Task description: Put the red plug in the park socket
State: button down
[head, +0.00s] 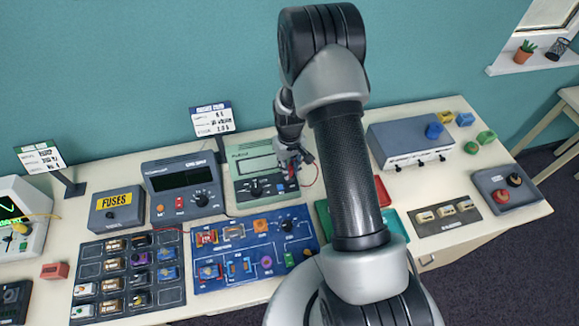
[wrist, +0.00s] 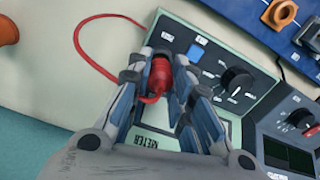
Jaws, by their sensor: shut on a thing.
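In the wrist view my gripper (wrist: 167,62) is shut on the red plug (wrist: 160,76). A thin red lead (wrist: 78,42) loops from the plug to the left and back to the meter's upper edge. The plug is over the front panel of the pale green meter (wrist: 215,50), beside its blue button (wrist: 196,53) and black knob (wrist: 236,82). In the head view my gripper (head: 291,160) is at the right part of the green meter (head: 239,150). The plug's tip is hidden, so I cannot tell whether it touches the panel. I cannot make out the park socket.
A dark grey meter (head: 158,180) stands left of the green one. A blue circuit board (head: 215,276) lies in front. A grey-blue box (head: 385,140) and red and green trays (head: 396,226) are to the right. A sign (head: 211,118) stands behind.

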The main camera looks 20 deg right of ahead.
jog(key=shift+f+b, duration=0.75)
jog(key=shift+f, duration=0.15)
dwell(0.6)
jog(key=c, duration=1.4)
grip_release()
jog(key=shift+o, duration=0.4)
jog(key=o, duration=0.4)
jog(key=shift+o, duration=0.2)
jog(key=shift+r+p, duration=2.35)
jog(key=shift+r, duration=1.7)
jog(key=shift+f, duration=0.1)
